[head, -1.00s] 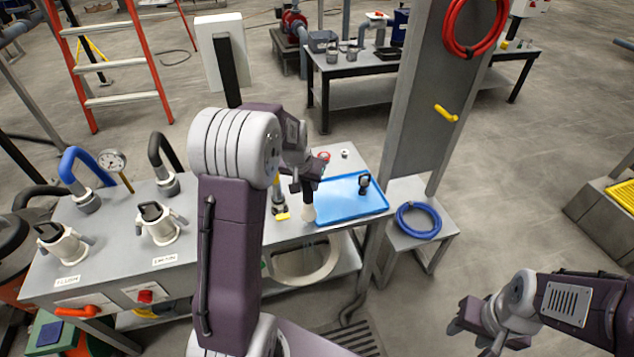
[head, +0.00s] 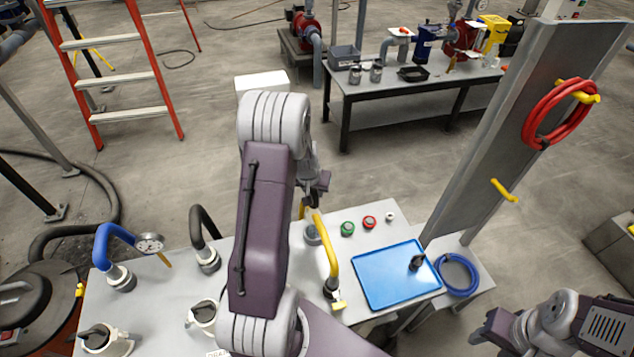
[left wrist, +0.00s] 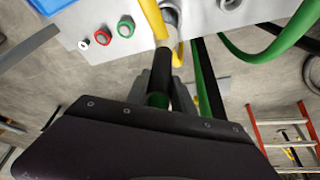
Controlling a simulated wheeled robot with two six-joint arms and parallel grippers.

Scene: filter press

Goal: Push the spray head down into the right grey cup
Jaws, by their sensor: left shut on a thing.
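My left gripper (head: 318,188) is raised over the back of the bench, partly hidden by my arm. In the left wrist view a dark cylinder (left wrist: 160,72) with a green lower part shows at the jaws; it appears to be the held thing. I cannot tell whether it is the spray head.
A yellow bent pipe (head: 331,258) stands close to my left arm. The blue tray (head: 370,285) holds a black fitting (head: 417,263). Green (head: 347,229) and red (head: 369,222) buttons sit behind it. Blue (head: 104,240) and black (head: 196,222) pipes rise at the left. A grey post (head: 500,130) stands at right.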

